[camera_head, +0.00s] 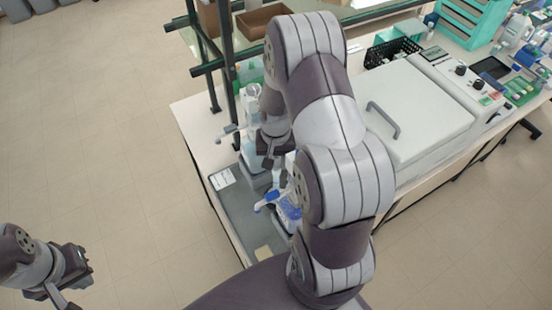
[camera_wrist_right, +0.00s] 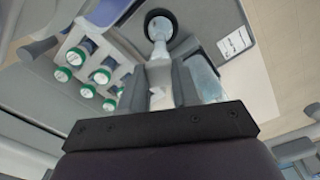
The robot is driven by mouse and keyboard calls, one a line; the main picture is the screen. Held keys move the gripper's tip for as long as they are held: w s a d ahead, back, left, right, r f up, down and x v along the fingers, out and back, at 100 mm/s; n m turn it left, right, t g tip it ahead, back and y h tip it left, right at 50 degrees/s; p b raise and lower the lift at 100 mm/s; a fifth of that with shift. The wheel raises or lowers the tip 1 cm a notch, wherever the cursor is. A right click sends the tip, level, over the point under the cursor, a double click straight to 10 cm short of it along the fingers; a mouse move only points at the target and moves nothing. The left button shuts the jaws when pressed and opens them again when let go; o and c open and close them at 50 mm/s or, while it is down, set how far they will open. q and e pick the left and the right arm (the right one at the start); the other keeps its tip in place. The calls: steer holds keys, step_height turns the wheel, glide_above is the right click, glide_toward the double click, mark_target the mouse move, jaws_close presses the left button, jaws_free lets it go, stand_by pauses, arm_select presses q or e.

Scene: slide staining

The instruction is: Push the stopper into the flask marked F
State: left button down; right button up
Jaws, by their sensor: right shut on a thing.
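My right gripper (camera_wrist_right: 158,88) is shut on a pale, partly clear piece (camera_wrist_right: 158,72), which I take for the stopper. Beyond it is a rounded pale end (camera_wrist_right: 160,28) against a dark ring; I cannot tell whether they touch. A clear glass vessel (camera_wrist_right: 206,78) stands beside the right finger in the wrist view. In the head view my right gripper (camera_head: 275,160) points down over the grey bench area, largely hidden by my arm. No letter F is readable, so I cannot tell which vessel is the marked flask. My left gripper (camera_head: 80,265) hangs off the bench at lower left.
A clear bottle with a side spout (camera_head: 251,105) and a blue-topped bottle (camera_head: 288,208) stand near my right arm. Several green-and-white-capped bottles (camera_wrist_right: 89,68) show in the wrist view. A dark green frame (camera_head: 228,75) and a large lidded machine (camera_head: 410,110) flank the arm.

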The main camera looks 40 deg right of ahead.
steer(key=shift+f, duration=0.45)
stand_by(0.4)
steer(key=o, duration=1.5)
steer(key=shift+r, duration=0.15)
step_height(320, 180, up, 6)
steer(key=p, duration=0.5)
jaws_close()
steer(key=shift+f, duration=0.3)
stand_by(0.7)
